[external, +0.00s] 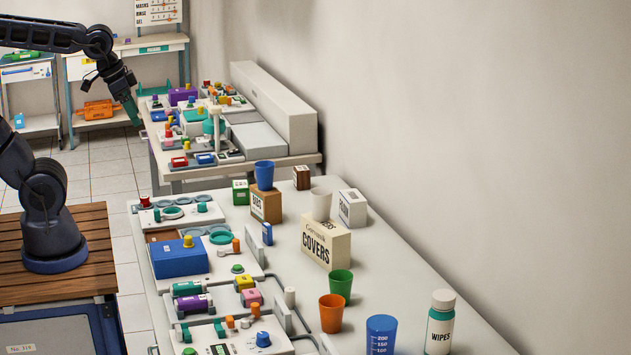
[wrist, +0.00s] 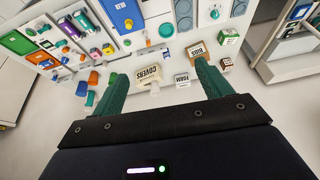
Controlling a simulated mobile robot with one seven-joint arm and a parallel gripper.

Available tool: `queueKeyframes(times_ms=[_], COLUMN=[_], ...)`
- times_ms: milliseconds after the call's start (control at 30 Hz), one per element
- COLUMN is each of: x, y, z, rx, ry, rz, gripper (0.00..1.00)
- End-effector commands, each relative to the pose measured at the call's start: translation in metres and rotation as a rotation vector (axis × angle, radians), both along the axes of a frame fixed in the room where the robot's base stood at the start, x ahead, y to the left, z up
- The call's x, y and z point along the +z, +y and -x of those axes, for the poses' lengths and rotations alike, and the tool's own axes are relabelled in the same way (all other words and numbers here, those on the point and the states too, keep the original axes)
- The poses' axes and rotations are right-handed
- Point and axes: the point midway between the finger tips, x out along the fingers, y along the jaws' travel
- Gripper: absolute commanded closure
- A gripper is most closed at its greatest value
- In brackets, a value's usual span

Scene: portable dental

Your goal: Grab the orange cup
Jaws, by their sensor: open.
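The orange cup (external: 331,313) stands upright on the long white counter in the external view, just in front of the green cup (external: 341,285). In the wrist view the orange cup (wrist: 93,78) is small, left of my left finger, with the green cup (wrist: 113,78) beside it. My gripper (external: 132,108) is at the upper left of the external view, high up and far from the cup. In the wrist view my gripper (wrist: 162,70) has its two green fingers wide apart with nothing held between them.
A blue measuring cup (external: 381,334) and a wipes bottle (external: 440,322) stand close to the orange cup. A covers box (external: 326,244), a white cup (external: 320,204) and a blue cup (external: 264,175) on a box are farther back. Dental modules fill the counter's left side.

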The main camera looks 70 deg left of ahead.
Motion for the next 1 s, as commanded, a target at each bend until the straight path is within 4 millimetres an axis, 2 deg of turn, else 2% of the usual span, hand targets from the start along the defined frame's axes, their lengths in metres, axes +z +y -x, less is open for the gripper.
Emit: queueKeyframes(times_ms=[267, 533, 767, 1000], x=[0.002, -0.010, -0.031, -0.064], y=[-0.030, -0.073, -0.119, -0.175], z=[-0.073, -0.143, -0.199, -0.250], rx=[-0.100, -0.210, -0.311, -0.422], ry=[0.013, 0.016, 0.017, 0.017], rz=[-0.072, -0.120, -0.142, -0.146], gripper=[0.23, 0.23, 0.23, 0.23])
